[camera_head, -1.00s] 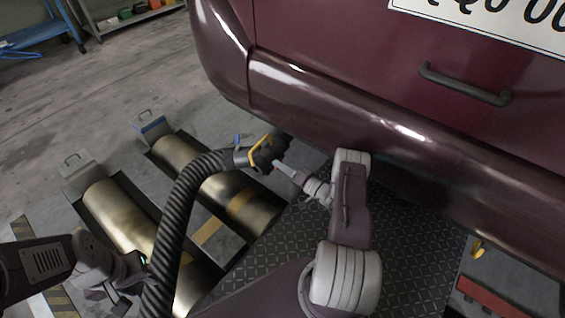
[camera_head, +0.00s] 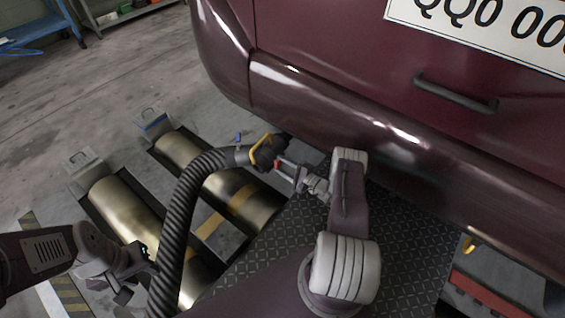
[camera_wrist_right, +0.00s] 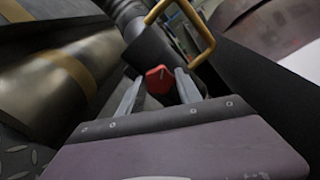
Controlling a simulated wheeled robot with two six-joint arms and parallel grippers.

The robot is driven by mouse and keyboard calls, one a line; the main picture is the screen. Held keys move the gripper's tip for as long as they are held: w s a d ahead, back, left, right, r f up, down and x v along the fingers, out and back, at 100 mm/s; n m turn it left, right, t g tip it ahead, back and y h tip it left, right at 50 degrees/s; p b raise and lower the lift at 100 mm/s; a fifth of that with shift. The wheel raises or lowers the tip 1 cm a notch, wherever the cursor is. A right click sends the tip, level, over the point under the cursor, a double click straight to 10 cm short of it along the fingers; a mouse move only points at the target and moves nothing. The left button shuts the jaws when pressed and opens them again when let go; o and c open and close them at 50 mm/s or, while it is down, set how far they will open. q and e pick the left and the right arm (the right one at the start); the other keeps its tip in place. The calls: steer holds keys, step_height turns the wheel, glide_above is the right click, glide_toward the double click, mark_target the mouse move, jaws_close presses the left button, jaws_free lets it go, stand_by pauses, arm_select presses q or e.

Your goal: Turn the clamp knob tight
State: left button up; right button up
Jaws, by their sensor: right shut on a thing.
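The clamp knob (camera_wrist_right: 157,79) is small and red, and sits between the two fingertips of my right gripper (camera_wrist_right: 160,86) in the right wrist view. The right gripper (camera_head: 283,168) is shut on it; in the head view a bit of red shows at the fingers. The knob is on a dark nozzle (camera_head: 262,152) with a yellow handle (camera_head: 258,143), at the end of a black ribbed hose (camera_head: 183,200), by the car's underside. My left gripper (camera_head: 136,272) is at the lower left beside the hose; its fingers are too unclear to tell open or shut.
Metal rollers (camera_head: 125,215) lie in the floor below the hose. A dark tread plate (camera_head: 400,240) lies under the right arm.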

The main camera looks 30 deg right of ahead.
steer(key=m, duration=0.5)
steer(key=shift+m, duration=0.3)
steer(key=shift+r+m+g, duration=0.1)
steer(key=shift+m+g, duration=0.2)
steer(key=o, duration=1.4)
steer(key=shift+c, duration=0.2)
steer(key=p+v, duration=0.5)
steer(key=v, duration=0.4)
